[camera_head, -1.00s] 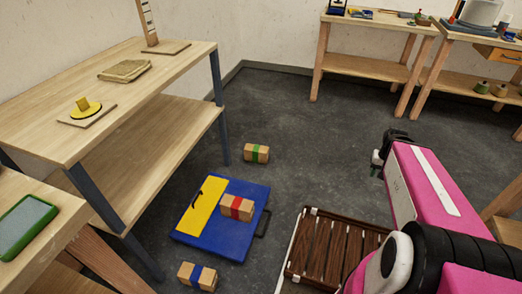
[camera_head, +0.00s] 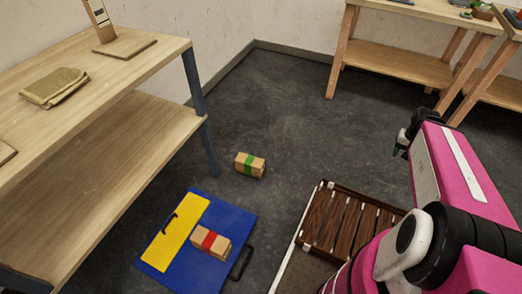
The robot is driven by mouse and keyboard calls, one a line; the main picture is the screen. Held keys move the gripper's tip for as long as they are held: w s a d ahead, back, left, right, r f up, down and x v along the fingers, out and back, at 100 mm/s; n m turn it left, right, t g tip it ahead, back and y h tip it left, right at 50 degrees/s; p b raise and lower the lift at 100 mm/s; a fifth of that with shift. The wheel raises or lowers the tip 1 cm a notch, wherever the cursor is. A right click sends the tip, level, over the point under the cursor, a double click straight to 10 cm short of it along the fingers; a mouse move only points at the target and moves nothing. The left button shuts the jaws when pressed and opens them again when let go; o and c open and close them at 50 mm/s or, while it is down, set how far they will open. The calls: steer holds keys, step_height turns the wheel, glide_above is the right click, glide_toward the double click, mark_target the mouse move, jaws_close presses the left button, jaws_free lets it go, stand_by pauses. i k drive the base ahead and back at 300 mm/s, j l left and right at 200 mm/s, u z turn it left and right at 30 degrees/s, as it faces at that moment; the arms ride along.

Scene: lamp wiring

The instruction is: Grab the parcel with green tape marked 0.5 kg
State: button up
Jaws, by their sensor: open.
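The parcel with green tape (camera_head: 250,165) is a small brown box with a green band. It lies on the dark floor, right of the table's leg and beyond the blue case. No weight mark is readable at this size. My gripper (camera_head: 403,140) is at the end of my pink arm, up and to the right of the parcel and well apart from it. It is small and dark here, open, with nothing seen in it.
A parcel with red tape (camera_head: 211,242) lies on a blue and yellow case (camera_head: 232,222). A brown slatted rack (camera_head: 342,222) is at the lower middle. A wooden table (camera_head: 150,62) stands left, a workbench (camera_head: 395,67) at the back right. Floor around the green-taped parcel is clear.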

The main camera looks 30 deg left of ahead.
mark_target(250, 165)
steer(key=i, duration=1.2)
steer(key=i+u, duration=0.5)
steer(key=l+u, duration=0.1)
steer(key=u, duration=1.45)
